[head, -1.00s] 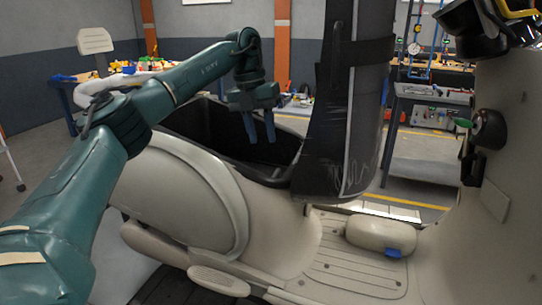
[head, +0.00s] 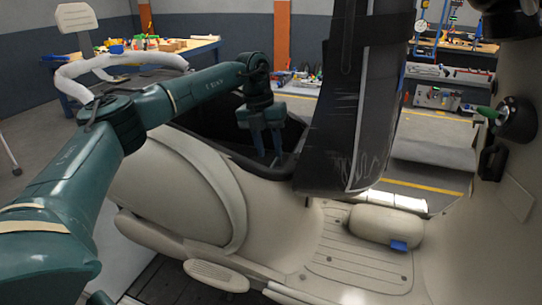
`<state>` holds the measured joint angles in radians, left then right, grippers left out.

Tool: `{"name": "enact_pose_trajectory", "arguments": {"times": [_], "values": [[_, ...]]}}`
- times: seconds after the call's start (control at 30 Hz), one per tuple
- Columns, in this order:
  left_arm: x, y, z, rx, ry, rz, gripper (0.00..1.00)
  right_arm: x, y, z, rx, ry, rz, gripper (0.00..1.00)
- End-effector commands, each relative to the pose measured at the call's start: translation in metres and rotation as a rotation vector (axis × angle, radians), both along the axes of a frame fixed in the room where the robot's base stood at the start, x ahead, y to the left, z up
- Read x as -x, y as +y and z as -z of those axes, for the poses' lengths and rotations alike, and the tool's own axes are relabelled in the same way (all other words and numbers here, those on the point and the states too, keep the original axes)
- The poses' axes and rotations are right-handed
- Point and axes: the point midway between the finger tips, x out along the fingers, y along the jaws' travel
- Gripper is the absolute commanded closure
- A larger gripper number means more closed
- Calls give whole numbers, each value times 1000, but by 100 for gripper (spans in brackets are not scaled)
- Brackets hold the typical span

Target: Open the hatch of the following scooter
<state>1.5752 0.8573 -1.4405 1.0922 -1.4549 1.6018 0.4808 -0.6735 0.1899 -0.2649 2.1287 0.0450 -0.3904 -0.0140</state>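The cream scooter (head: 175,190) fills the middle and right of the head view. Its hatch is the dark seat (head: 345,110), which stands raised and nearly upright at the front of the storage opening. The black storage compartment (head: 205,125) beneath is uncovered. My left gripper (head: 268,155) points down into the compartment, behind the raised seat. Its two fingers are apart with nothing seen between them. Whether the fingers touch the compartment wall cannot be told. My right gripper is not in view.
A beige rounded case (head: 385,226) with a blue tab lies on the footboard (head: 345,262). A key with a green head (head: 488,112) sits in the front panel at right. Cluttered workbenches (head: 150,50) stand at the back. Open floor lies beyond the scooter.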

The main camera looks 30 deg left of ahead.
Motion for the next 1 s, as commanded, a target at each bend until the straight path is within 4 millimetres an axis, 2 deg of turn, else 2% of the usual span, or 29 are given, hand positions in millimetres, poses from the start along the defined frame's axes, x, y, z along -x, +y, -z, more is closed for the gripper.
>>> {"name": "enact_pose_trajectory", "arguments": {"times": [0.1,0.2,0.57,1.0], "values": [[-1,-3,17,0,1,0,67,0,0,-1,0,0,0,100],[-1,-5,25,0,1,0,67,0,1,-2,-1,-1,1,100],[-1,-6,30,0,-1,0,67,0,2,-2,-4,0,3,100],[-1,-6,30,0,-1,1,100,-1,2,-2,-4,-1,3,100]]}}
